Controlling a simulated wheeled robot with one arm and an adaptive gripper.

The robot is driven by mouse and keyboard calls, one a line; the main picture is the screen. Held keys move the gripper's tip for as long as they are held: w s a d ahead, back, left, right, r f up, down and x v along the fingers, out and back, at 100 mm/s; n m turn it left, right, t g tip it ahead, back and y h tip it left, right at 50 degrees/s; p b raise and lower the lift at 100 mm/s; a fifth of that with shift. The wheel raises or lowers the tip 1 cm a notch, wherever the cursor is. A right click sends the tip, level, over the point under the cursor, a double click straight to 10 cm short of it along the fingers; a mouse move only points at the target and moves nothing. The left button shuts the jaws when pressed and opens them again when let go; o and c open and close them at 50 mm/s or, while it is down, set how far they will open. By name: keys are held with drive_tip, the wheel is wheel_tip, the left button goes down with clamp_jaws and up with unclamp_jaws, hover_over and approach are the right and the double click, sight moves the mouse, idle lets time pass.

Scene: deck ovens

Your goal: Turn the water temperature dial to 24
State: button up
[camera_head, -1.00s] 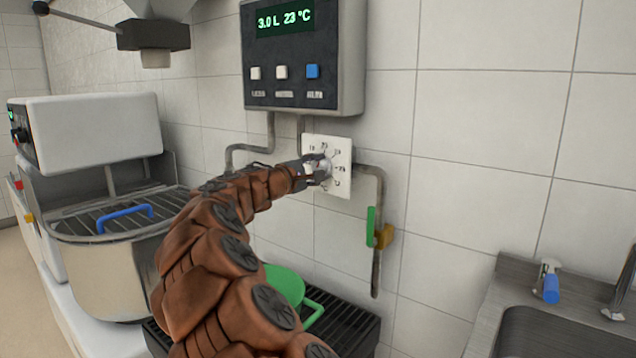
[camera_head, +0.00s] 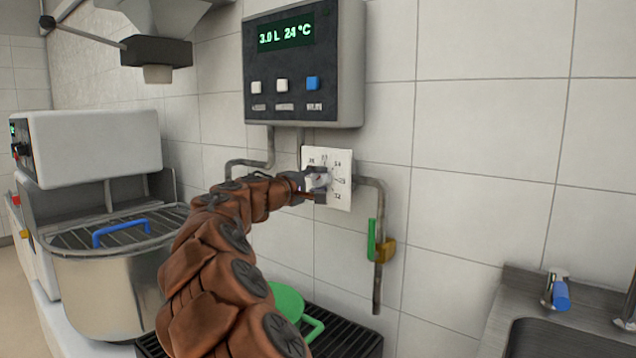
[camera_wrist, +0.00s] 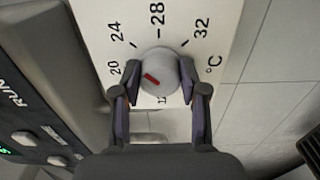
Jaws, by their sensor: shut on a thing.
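The water temperature dial (camera_wrist: 163,66) is a round grey knob with a red mark, on a white plate (camera_head: 341,163) with printed numbers. In the wrist view 20, 24, 28 and 32 show around it; lower numbers are partly hidden. My gripper (camera_wrist: 159,74) is shut on the knob, one finger on each side. In the head view my gripper (camera_head: 318,186) covers much of the knob. The red mark lies on the knob's lower left in the wrist view; its exact pointing is hard to tell. The display (camera_head: 286,37) above reads 3.0 L 24 °C.
The control box (camera_head: 345,80) with white and blue buttons hangs just above the plate. A pipe with a green-handled valve (camera_head: 372,240) runs at the right. A mixer bowl (camera_head: 100,290) stands left, a green container (camera_head: 288,300) below, and a sink (camera_head: 560,338) at the lower right.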

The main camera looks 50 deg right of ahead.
drive_tip(key=o, duration=1.1)
drive_tip(key=a, duration=0.8)
drive_tip(key=s+a, duration=0.1)
drive_tip(key=a, duration=0.3)
